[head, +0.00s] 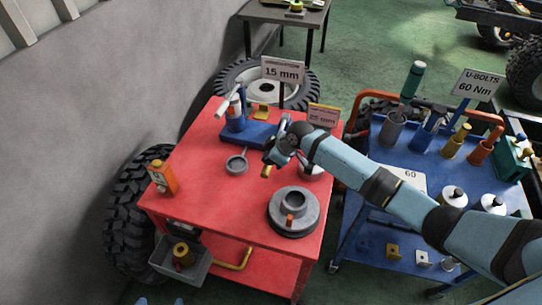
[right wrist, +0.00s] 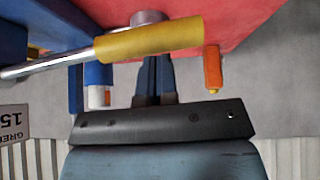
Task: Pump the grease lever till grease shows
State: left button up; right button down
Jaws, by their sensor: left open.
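The grease lever is a silver rod with a yellow grip (right wrist: 150,38), close to the camera in the right wrist view. Its yellow end (head: 266,171) shows in the head view below my right gripper (head: 276,150), over the red cart. In the right wrist view that gripper's fingers (right wrist: 155,80) are together, empty, and the grip crosses their tips. I cannot tell whether they touch. A blue pump (head: 235,121) stands on a blue base at the cart's far side. I make out no grease. The tips of my left gripper (head: 160,301) show apart at the bottom edge, empty.
The red cart (head: 205,215) also holds a grey cup (head: 236,164), a round grey hub (head: 300,201) and an orange bottle (head: 163,178). A 15 mm sign (head: 283,70) stands behind. A blue cart (head: 350,228) with tools is at right. The front left cart top is clear.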

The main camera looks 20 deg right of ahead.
pick_arm(q)
jog(key=shift+s+d+b, duration=0.1)
jog(key=shift+s+b, duration=0.15)
jog(key=shift+b, duration=0.4)
pick_arm(e)
jog(key=a+v, duration=0.1)
jog(key=v, duration=1.1)
jog(key=shift+a+r, duration=0.35)
pick_arm(q)
jog(key=shift+r, duration=0.1)
pick_arm(e)
jog(key=shift+w, duration=0.1)
